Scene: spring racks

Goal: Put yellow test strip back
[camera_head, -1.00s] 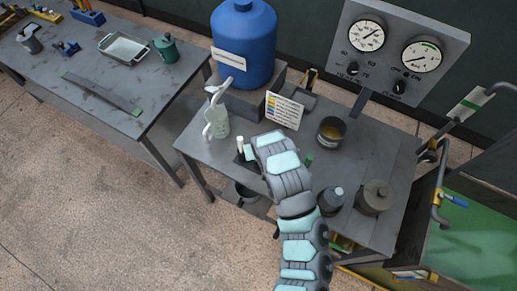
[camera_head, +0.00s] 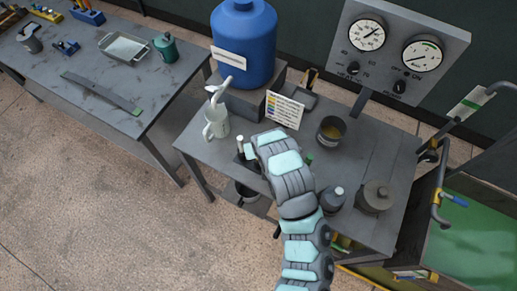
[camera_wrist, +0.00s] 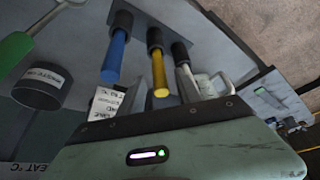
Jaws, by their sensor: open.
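The yellow test strip (camera_wrist: 160,72) stands between a blue strip (camera_wrist: 114,55) and a white one (camera_wrist: 187,82) in the wrist view. Its far end sits in a dark round socket, and its near end points toward my gripper. My gripper (camera_head: 253,155) is over the small table, in front of the colour chart (camera_head: 284,111). Its body fills the lower part of the wrist view, close to the near end of the yellow strip. The gripper is open and empty; its fingertips are not clearly seen. In the head view my arm hides the yellow strip.
A cup with yellow liquid (camera_head: 331,131), a dark bottle (camera_head: 332,199) and a lidded pot (camera_head: 374,196) stand to the right. A blue tank (camera_head: 245,50) and gauge panel (camera_head: 395,50) are behind.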

